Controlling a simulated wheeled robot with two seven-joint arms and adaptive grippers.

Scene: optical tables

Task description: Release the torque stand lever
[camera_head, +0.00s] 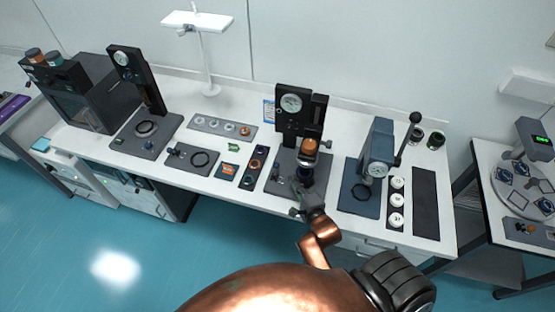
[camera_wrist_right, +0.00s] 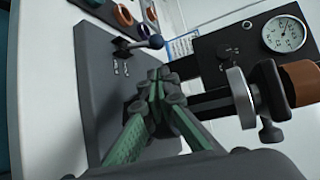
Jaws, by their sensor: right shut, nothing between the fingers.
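A dark stand with a round dial (camera_head: 291,102) stands at the middle of the bench; I take it for the torque stand. It holds an orange-brown capped piece (camera_head: 309,147). In the right wrist view its dial (camera_wrist_right: 283,33) and a round clamp part (camera_wrist_right: 241,97) show at the right. A short lever with a dark ball knob (camera_wrist_right: 156,42) sits on the grey base plate, beyond my fingertips and apart from them. My right gripper (camera_head: 302,187) is over the front of this stand's base. Its green-lined fingers (camera_wrist_right: 157,80) are shut and empty. My left gripper is not in view.
A blue press (camera_head: 378,155) with a tall black handle (camera_head: 407,138) stands to the right, beside white round pieces (camera_head: 397,200). Another dial stand (camera_head: 137,75) is at the left. A dark tray with rings (camera_head: 255,167) lies close to the middle stand's left.

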